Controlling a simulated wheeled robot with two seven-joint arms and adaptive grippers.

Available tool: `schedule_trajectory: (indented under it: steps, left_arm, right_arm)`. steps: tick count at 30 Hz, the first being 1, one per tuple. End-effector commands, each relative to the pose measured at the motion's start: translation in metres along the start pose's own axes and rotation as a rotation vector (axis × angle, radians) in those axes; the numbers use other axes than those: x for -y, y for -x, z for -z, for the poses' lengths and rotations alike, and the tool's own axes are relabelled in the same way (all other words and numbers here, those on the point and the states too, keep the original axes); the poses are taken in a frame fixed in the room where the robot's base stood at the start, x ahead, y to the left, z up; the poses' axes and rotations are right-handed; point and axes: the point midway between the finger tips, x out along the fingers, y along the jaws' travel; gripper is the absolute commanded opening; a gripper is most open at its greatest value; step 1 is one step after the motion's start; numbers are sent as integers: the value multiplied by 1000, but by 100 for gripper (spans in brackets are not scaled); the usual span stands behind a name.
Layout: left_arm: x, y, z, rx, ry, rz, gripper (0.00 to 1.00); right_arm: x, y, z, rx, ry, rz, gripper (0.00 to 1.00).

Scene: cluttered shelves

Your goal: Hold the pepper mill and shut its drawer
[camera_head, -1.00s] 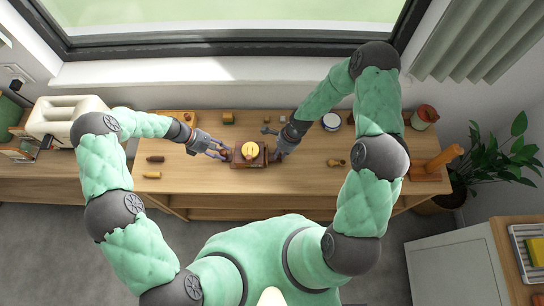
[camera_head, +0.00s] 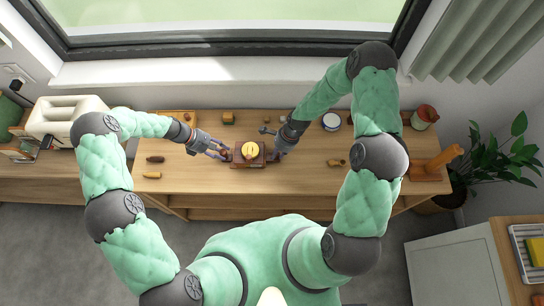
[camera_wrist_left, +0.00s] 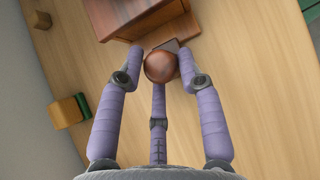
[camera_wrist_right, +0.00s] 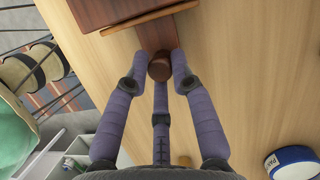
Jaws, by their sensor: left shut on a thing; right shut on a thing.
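The pepper mill (camera_head: 248,162) is a reddish-brown wooden box with a yellow domed top, standing upright near the middle of the wooden table. My left gripper (camera_head: 226,155) is at its left side, shut on a shiny round copper-brown knob (camera_wrist_left: 160,67); the mill's box (camera_wrist_left: 140,14) is just beyond. My right gripper (camera_head: 275,155) is at its right side, shut on a small dark-brown knob (camera_wrist_right: 160,67) on a brown strip leading toward the box (camera_wrist_right: 105,10).
A white toaster (camera_head: 62,118) stands at the far left. Small wooden pieces (camera_head: 155,159) lie on the table (camera_head: 210,184). A blue-rimmed white tin (camera_head: 331,121), a red-lidded jar (camera_head: 424,116) and a wooden stand (camera_head: 436,164) are to the right. The table front is mostly clear.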

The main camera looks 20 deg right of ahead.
Motion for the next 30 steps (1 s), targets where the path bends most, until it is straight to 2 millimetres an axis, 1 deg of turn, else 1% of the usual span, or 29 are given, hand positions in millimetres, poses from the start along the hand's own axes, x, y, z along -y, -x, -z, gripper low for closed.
schedule_trajectory:
  steps: [3,4,5,6,16,20,23,30]
  left_arm:
    - [2,-2,0,3,1,4,0]
    - [2,-2,0,3,1,4,0]
    - [2,-2,0,3,1,4,0]
    - [2,-2,0,3,1,4,0]
    - [2,-2,0,2,1,4,0]
    - [1,-2,0,2,1,3,0]
    - [1,-2,0,2,1,3,0]
    - [1,-1,0,2,1,3,0]
  right_arm:
    - [0,-1,-2,0,1,0,0]
    - [0,-1,-2,0,1,0,33]
    - [0,-1,-2,0,1,0,42]
    - [0,-1,-2,0,1,0,52]
    - [0,0,-1,0,0,0,52]
    - [1,7,-1,-1,-1,1,52]
    - [2,20,-1,-1,0,3,52]
    - [1,64,-1,-1,0,5,52]
